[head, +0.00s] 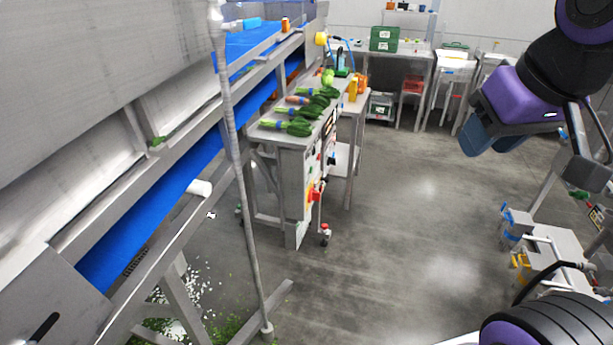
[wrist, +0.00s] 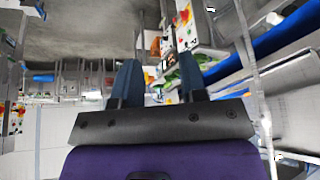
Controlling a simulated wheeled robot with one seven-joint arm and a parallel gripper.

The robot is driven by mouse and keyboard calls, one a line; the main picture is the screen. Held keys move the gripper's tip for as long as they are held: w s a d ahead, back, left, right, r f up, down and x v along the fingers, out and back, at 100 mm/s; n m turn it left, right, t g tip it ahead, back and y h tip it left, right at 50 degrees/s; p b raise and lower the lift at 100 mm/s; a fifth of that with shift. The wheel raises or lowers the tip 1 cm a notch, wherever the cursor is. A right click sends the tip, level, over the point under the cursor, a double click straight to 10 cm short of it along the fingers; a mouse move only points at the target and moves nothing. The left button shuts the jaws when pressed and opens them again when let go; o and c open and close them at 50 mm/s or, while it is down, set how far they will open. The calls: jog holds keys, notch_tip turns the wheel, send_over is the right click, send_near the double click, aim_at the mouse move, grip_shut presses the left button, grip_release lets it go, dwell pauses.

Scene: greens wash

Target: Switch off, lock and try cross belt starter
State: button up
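My gripper (head: 482,140) hangs at the upper right in the head view, over open floor and far from any switch. In the wrist view its two blue fingers stand apart with nothing gripped between them, so the gripper (wrist: 159,78) is open. A red and yellow switch (head: 313,193) shows on the side of the grey bench in the head view. In the wrist view, small and blurred, a red and yellow switch (wrist: 184,17) sits on a pale panel. No label is legible, so I cannot tell which is the cross belt starter. I cannot make out a lock.
A long blue conveyor belt (head: 150,205) with a grey frame runs along the left. Bunches of greens (head: 292,127) lie on the grey bench. A vertical grey pole (head: 239,180) stands in front of the conveyor. A low grey unit (head: 560,250) stands at right. The middle floor is clear.

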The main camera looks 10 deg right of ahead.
jog(key=w+a+f+m+g+y, duration=0.25)
jog(key=w+f, duration=0.25)
jog(key=w, duration=0.6)
jog(key=w+a+f+m+g+y, duration=0.1)
jog(key=w+f+m+y, duration=0.35)
jog(key=w, duration=0.65)
jog(key=w+a+f+m+g+y, duration=0.25)
jog(key=w+f, duration=0.35)
jog(key=w, duration=0.5)
jog(key=w+d+f+m+t+y, duration=0.1)
jog(key=w+d+f+m+y, duration=0.15)
jog(key=w+f, duration=0.35)
jog(key=w+d+f+m+t+y, duration=0.1)
jog(key=w+f+m+t+y, duration=0.2)
jog(key=f, duration=0.5)
jog(key=m+t, duration=0.6)
jog(key=m, duration=0.3)
send_near(315, 196)
jog(key=shift+y, duration=0.3)
jog(key=x, duration=0.8)
jog(key=shift+w+f, duration=0.2)
jog(key=shift+w, duration=0.3)
grip_shut()
